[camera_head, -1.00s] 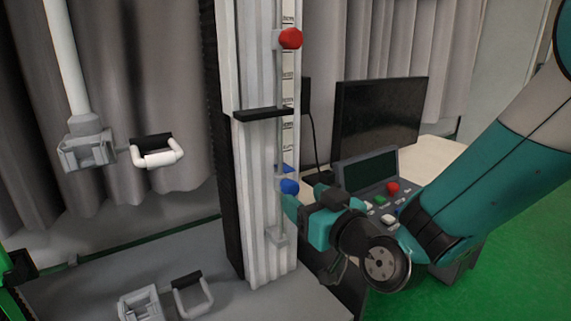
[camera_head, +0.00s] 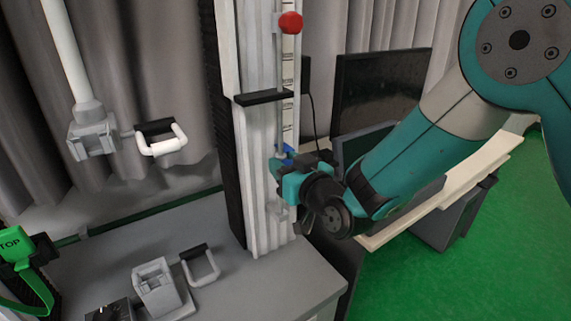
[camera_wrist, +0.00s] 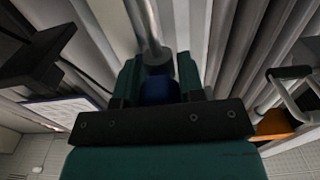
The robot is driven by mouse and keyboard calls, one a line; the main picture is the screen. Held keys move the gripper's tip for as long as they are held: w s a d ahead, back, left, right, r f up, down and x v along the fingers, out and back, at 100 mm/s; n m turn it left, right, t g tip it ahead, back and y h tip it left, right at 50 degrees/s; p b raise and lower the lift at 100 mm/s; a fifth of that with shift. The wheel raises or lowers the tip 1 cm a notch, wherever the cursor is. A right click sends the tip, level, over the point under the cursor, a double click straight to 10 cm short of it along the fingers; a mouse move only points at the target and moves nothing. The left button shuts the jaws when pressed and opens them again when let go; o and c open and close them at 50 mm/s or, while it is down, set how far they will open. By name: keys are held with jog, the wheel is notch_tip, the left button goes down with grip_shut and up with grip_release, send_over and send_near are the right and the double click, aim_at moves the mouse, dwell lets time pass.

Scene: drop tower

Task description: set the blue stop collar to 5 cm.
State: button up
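The blue stop collar shows in the wrist view (camera_wrist: 159,91) between the two fingers of my gripper (camera_wrist: 160,80), below a round metal rod. In the head view a small blue part of it (camera_head: 285,151) shows just above my gripper (camera_head: 279,178); its knob is hidden behind the fingers. The fingers stand on both sides of the knob with no clear gap. I cannot tell whether they press on it. A scale strip (camera_head: 288,75) runs up the column (camera_head: 258,130) beside the rod. The scale numbers are too small to read.
A red knob (camera_head: 290,22) sits higher on the same rod. A black bracket (camera_head: 263,97) juts from the column above my gripper. A monitor (camera_head: 385,85) and a console stand close on the right.

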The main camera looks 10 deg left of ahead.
aim_at(286, 161)
grip_shut()
notch_tip(286, 161, up, 7)
jog(key=p, duration=0.3)
jog(key=shift+r, duration=0.1)
jog(key=o, duration=0.9)
grip_release()
jog(key=shift+o, duration=0.2)
jog(key=shift+s+d, duration=0.1)
